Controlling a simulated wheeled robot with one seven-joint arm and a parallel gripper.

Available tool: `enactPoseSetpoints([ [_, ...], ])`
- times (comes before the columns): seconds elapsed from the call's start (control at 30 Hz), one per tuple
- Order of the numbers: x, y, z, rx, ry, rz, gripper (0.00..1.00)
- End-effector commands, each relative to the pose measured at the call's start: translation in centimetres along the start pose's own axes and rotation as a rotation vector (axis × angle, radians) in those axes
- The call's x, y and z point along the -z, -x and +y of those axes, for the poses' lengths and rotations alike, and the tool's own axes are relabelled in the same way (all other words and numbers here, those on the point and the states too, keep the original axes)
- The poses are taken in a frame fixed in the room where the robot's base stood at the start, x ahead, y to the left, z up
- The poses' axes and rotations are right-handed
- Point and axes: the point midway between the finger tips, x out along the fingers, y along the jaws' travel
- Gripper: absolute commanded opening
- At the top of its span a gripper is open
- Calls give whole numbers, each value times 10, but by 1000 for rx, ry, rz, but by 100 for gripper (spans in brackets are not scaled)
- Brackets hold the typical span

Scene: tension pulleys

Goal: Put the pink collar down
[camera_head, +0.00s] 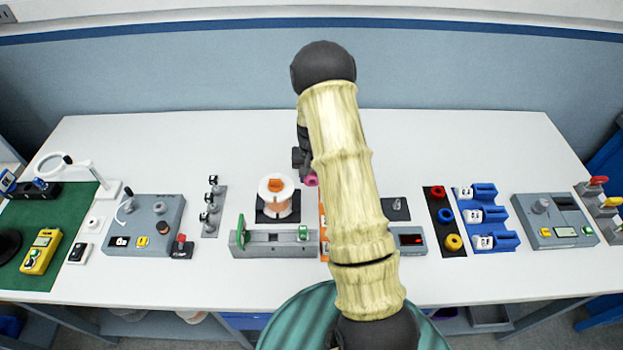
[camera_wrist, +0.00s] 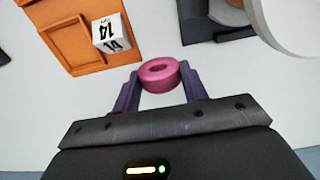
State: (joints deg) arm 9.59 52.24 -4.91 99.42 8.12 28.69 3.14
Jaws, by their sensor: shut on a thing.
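The pink collar (camera_wrist: 160,75) is a thick ring with a hole, held between the two fingertips of my gripper (camera_wrist: 160,80) in the wrist view. The white table surface shows beneath and around it, and the collar looks raised above it. In the head view the collar (camera_head: 311,180) is a small pink spot left of my arm, and most of my gripper (camera_head: 302,160) is hidden behind the arm.
An orange holder (camera_wrist: 70,45) with a white block marked 14 (camera_wrist: 110,33) lies near the collar. A white spool with an orange core (camera_head: 275,199) stands to its left. The back of the table (camera_head: 220,135) is clear.

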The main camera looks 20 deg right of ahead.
Motion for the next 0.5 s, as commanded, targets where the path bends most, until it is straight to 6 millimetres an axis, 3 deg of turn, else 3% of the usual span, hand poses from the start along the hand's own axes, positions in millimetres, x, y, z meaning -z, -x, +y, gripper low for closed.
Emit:
enactPoseSetpoints([
  [0.27,1,8,0,0,0,2,17],
  [0.5,1,43,0,1,1,6,17],
])
